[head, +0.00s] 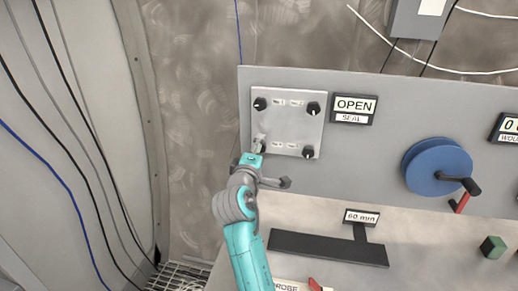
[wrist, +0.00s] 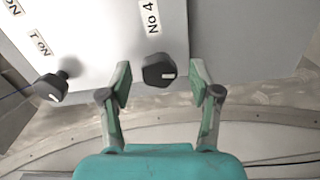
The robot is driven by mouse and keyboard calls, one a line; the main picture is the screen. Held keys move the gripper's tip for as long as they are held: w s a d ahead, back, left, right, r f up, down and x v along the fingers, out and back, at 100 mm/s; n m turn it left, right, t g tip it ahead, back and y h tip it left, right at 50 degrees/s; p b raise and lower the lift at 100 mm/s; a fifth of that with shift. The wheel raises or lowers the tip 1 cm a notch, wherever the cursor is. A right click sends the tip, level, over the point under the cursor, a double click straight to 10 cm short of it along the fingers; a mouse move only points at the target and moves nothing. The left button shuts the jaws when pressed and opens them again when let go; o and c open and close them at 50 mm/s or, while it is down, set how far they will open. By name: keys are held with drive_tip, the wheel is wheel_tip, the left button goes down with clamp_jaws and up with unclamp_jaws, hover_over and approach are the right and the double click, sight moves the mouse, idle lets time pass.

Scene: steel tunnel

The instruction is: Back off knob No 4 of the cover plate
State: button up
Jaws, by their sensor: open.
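The cover plate (head: 288,126) is a pale square panel with a black knob near each corner; it also shows in the wrist view (wrist: 95,35). In the wrist view, knob No 4 (wrist: 158,70) is dark and faceted, with a white mark, beside its "No 4" label (wrist: 152,17). My gripper (wrist: 161,84) is open, with one finger on each side of this knob and visible gaps between. In the head view, my gripper (head: 259,146) is at the plate's lower-left corner and partly hides the knob there. Whether the fingertips reach the knob's full depth is unclear.
Another knob (wrist: 50,87) stands to the left in the wrist view. Farther right is a blue reel (head: 436,166) with a crank. A dark bar (head: 328,248) lies below on the bench.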

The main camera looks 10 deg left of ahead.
drive_tip(key=s, duration=1.1)
drive_tip(key=shift+a, duration=0.2)
drive_tip(key=shift+s, duration=0.1)
